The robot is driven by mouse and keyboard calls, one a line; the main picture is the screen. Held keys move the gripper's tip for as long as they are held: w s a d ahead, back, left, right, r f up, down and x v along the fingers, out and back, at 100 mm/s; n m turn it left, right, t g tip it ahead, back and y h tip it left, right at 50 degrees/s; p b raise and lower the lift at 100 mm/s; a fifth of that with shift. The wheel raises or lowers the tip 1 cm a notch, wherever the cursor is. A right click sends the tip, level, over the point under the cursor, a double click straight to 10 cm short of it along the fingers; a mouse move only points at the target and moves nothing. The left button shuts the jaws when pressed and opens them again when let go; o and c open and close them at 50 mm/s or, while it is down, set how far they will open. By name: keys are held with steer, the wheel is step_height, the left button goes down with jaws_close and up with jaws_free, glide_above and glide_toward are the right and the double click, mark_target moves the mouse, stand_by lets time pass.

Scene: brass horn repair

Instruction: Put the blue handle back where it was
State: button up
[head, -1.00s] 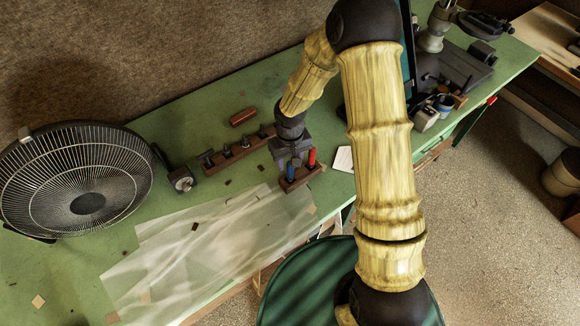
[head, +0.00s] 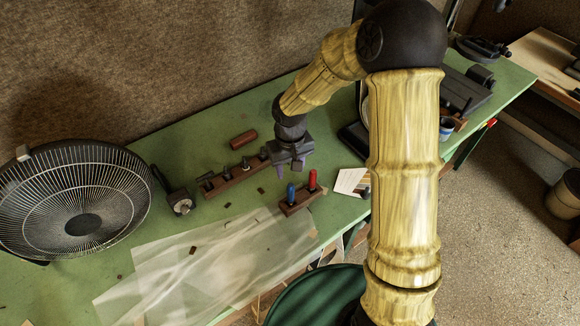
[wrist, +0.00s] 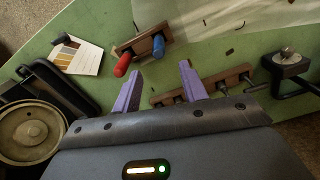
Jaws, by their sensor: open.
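The blue handle (head: 291,192) stands upright in the left end of a small wooden block (head: 300,203). A red handle (head: 313,180) stands beside it in the same block. The wrist view also shows the blue handle (wrist: 158,45) and the red handle (wrist: 123,64) in the block. My gripper (head: 290,168) is open and empty, above and behind the block, apart from both handles. Its two purple fingers (wrist: 160,73) are spread in the wrist view, with nothing between them.
A long wooden rack (head: 230,180) with several dark tools is left of my gripper. A card (head: 350,181) lies right of the block. A translucent sheet (head: 190,265) covers the bench front, and a fan (head: 80,205) stands left.

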steer(key=shift+w+d, duration=0.1)
steer(key=shift+d, duration=0.05)
steer(key=shift+d+r, duration=0.15)
steer(key=s+d+r+m+t, duration=0.2)
steer(key=s+d+r+m, duration=0.2)
steer(key=s+d+r, duration=0.4)
steer(key=s+d, duration=0.4)
steer(key=d, duration=0.1)
steer(key=shift+s+r+t, duration=0.25)
steer(key=shift+r+t, duration=0.05)
steer(key=shift+r, duration=0.1)
steer(key=shift+f+b, duration=0.7)
